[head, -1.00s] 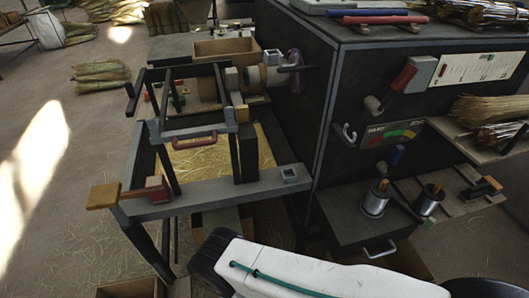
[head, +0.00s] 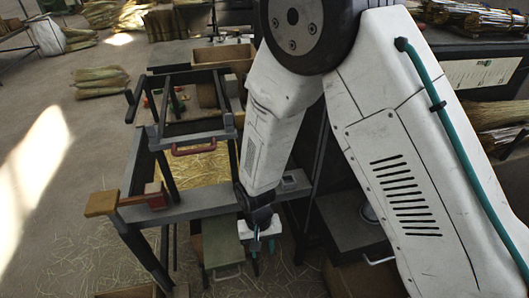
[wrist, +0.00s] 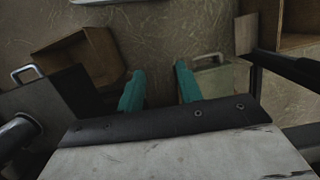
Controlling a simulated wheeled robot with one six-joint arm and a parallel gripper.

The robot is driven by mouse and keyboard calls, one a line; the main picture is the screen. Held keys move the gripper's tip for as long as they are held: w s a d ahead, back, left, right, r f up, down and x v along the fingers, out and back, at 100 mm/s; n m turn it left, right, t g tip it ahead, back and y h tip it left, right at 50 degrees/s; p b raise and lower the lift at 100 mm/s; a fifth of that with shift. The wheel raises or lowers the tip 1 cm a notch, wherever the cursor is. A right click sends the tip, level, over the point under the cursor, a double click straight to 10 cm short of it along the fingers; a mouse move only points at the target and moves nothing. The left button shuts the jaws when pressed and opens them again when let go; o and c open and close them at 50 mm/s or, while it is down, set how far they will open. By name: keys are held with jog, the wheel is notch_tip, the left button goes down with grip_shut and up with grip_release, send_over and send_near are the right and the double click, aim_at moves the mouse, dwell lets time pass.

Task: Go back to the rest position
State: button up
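My gripper (head: 263,256) hangs at the end of my white arm, in front of the grey front beam (head: 215,200) of the winding frame, near a green-grey box with a handle (head: 222,250). In the wrist view its two teal fingers (wrist: 160,72) stand apart with only floor between them, so it is open and empty. My arm covers much of the dark cabinet, including its gauge and hooks. No rest mark shows in either view.
The frame has a red handle (head: 194,149) and a red clamp with a wooden end (head: 102,203). A dark box with a handle (head: 350,222) is right of the gripper. An open brown box (wrist: 80,55) lies on the floor.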

jog(key=s+d+r, duration=0.1)
jog(key=d+r, duration=0.4)
jog(key=r, duration=0.3)
jog(key=s+d+r+n+g, duration=0.1)
jog(key=d+r, duration=0.3)
jog(key=r, duration=0.4)
jog(key=s+d+r, duration=0.1)
jog(key=d+r, duration=0.4)
jog(key=r, duration=0.2)
jog(key=s+d+r+m+t, duration=0.1)
jog(key=s+d+r+t, duration=0.1)
jog(key=s+d+r, duration=0.3)
jog(key=s+d+r+m+t, duration=0.2)
jog(key=s+d+r, duration=0.2)
jog(key=d+r, duration=0.4)
notch_tip(320, 180, up, 3)
jog(key=shift+s+d+r+t+y, duration=0.2)
jog(key=shift+s+t+y, duration=0.1)
jog(key=shift+s+y, duration=0.1)
